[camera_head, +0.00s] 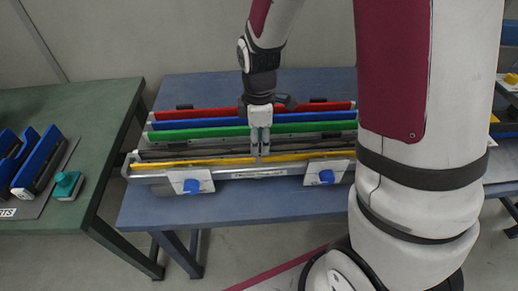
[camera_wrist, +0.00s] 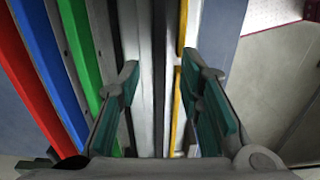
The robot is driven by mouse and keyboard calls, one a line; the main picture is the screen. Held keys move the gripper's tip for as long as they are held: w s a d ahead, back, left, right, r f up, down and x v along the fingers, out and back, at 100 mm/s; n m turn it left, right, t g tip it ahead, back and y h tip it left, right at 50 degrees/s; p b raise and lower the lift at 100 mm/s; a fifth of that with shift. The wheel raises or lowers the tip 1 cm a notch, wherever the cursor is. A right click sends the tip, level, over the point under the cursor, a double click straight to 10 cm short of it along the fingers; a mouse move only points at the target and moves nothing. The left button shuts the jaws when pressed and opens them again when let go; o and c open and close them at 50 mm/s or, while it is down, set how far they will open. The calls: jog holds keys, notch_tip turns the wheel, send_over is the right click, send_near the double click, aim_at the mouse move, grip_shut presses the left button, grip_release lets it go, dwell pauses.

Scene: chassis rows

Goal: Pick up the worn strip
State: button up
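My gripper (camera_head: 262,153) points down over the front part of a metal rack (camera_head: 235,174) on the blue table. In the wrist view my gripper (camera_wrist: 165,100) is open, with a teal-padded finger on each side. Between the fingers lie a pale metal channel (camera_wrist: 142,40) and a thin yellow strip (camera_wrist: 178,95), the latter closer to the right finger. The yellow strip (camera_head: 205,162) has a small break in the wrist view. Nothing is visibly gripped. I cannot tell for certain which strip is the worn one, or whether the fingertips touch anything.
Red (camera_head: 215,113), blue (camera_head: 215,124) and green (camera_head: 205,133) strips lie in rows behind. A green table (camera_head: 100,112) at left holds blue-edged parts (camera_head: 38,160) and a teal block (camera_head: 67,185).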

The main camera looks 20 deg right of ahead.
jog(key=shift+f, duration=0.35)
grip_shut()
jog(key=shift+r, duration=0.15)
jog(key=shift+r, duration=0.65)
notch_tip(320, 180, up, 2)
jog(key=shift+r, duration=0.2)
jog(key=s+d+p, duration=0.3)
jog(key=s+p, duration=0.1)
jog(key=s, duration=0.3)
jog(key=s+d+r+p, duration=0.1)
jog(key=s+d+p, duration=0.2)
jog(key=s, duration=0.4)
jog(key=shift+s+r+p, duration=0.15)
jog(key=shift+s+p, duration=0.1)
jog(key=shift+p, duration=0.2)
